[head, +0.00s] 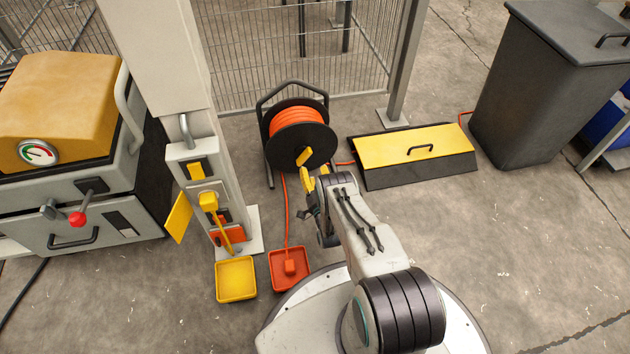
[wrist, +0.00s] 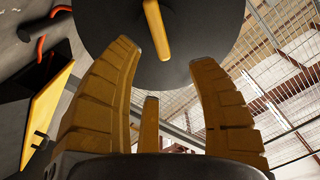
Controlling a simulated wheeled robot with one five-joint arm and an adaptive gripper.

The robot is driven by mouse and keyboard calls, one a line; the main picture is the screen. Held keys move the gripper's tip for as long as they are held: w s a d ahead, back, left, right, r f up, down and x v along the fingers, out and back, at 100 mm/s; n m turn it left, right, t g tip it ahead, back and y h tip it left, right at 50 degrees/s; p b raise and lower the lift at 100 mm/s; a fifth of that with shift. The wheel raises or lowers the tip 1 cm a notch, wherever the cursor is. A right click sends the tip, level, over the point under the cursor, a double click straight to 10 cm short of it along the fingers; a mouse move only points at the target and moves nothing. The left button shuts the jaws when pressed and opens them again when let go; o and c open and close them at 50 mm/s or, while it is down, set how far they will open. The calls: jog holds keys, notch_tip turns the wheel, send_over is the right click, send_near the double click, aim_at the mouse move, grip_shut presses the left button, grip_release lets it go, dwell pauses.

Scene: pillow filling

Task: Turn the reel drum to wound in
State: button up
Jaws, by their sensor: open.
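The reel (head: 317,116) stands on the floor in a black frame, with orange cable wound on its drum. Its dark round face (wrist: 200,30) fills the top of the wrist view. A yellow crank handle (head: 304,157) sticks out from the drum face; it also shows in the wrist view (wrist: 155,28). My gripper (head: 308,178) is open and empty just in front of the drum. In the wrist view its yellow fingers (wrist: 164,55) stand on either side of the handle's lower end. I cannot tell whether they reach around it in depth.
Orange cable runs from the reel to a plug in a red tray (head: 290,283), beside a yellow tray (head: 236,292). A post with yellow switches (head: 208,200) stands left. A yellow-topped ramp box (head: 412,147) lies right of the reel. Wire fencing (head: 240,50) is behind.

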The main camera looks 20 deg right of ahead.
jog(key=shift+v, duration=1.4)
jog(key=shift+o, duration=0.2)
jog(key=shift+c, duration=0.2)
